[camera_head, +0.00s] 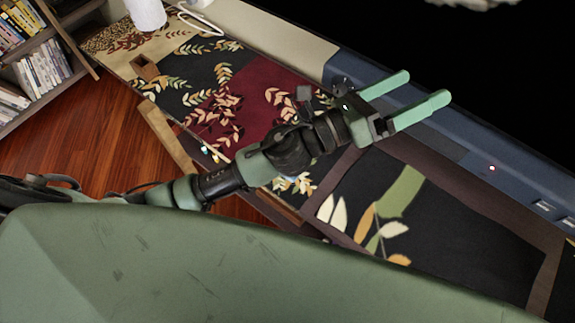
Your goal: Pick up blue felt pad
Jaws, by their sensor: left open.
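My left gripper (425,86) is open, with its two pale green fingers apart and pointing to the upper right. Nothing shows between the fingers. It is over the blue-grey band along the right edge of the patterned surface; its height above it is hard to tell. I cannot make out a separate blue felt pad in the head view; my arm and green body hide part of the surface. My right gripper is not in view.
The leaf-patterned surface (237,95) has dark, red and cream panels. The blue-grey band (480,158) carries a small red light. A white cylinder (147,14) and a white loop (200,22) are at the top. A bookshelf (62,42) stands left, above wooden floor (85,140).

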